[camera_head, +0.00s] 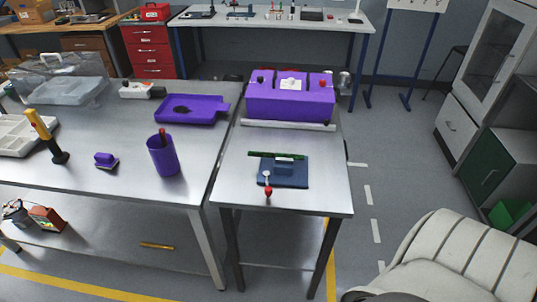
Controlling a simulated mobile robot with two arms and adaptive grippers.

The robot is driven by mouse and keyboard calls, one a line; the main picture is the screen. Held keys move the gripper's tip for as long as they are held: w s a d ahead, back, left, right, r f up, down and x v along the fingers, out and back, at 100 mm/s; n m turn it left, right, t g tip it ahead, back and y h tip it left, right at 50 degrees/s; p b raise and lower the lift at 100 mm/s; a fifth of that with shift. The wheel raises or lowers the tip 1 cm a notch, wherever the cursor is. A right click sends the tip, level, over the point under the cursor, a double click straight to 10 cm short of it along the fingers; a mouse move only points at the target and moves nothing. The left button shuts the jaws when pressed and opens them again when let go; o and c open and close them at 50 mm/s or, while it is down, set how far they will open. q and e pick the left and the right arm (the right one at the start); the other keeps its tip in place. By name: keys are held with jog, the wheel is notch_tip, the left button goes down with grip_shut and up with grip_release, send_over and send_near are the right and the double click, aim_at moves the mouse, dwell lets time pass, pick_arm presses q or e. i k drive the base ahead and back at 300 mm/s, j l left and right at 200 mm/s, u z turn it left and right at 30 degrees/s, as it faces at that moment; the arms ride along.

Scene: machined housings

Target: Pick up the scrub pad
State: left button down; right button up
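The likely scrub pad is a small purple block (106,159) with a thin dark layer under it. It lies on the left metal table (80,185), between a yellow-handled tool (44,135) and a purple cup (163,156). It is small in the view, so its material cannot be told. Nothing covers it. Neither of my grippers is in view.
A purple tray (192,108) lies behind the cup; a clear case (65,80) stands back left. The right table holds a purple machine (290,97) and a blue fixture (285,172). A white ribbed, chair-like shape (450,260) fills the lower right.

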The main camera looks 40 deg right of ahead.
aim_at(105, 160)
jog(key=z, duration=0.55)
jog(key=i+j+z, duration=0.2)
jog(key=j, duration=0.15)
jog(key=i+j+z, duration=0.15)
jog(key=j, duration=0.2)
jog(key=i+j+z, duration=0.2)
jog(key=j, duration=0.2)
jog(key=j+z, duration=0.2)
jog(key=j, duration=0.15)
jog(key=j+z, duration=0.15)
jog(key=j, duration=0.25)
